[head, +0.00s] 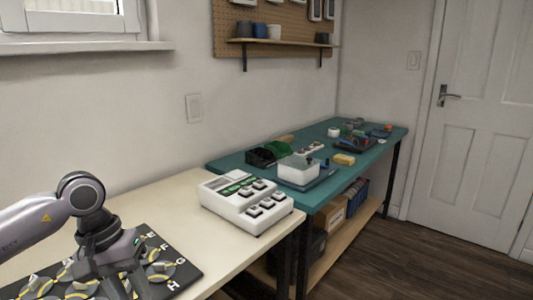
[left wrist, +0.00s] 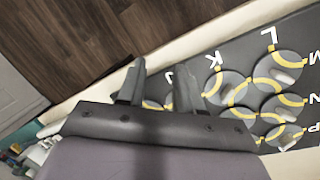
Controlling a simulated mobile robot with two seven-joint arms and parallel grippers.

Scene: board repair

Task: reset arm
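My left arm comes in from the left in the head view, and its gripper (head: 122,278) hangs over the dark board (head: 188,272). The board lies on the cream table and carries several round grey pieces with yellow arcs and white letters. My right gripper is not in either view.
A white device with dark keys (head: 246,203) stands on the cream table (head: 150,208), right of the board. A teal workbench (head: 330,184) behind holds a white box (head: 298,169) and small items. The wooden floor (left wrist: 90,40) is clear beside the table.

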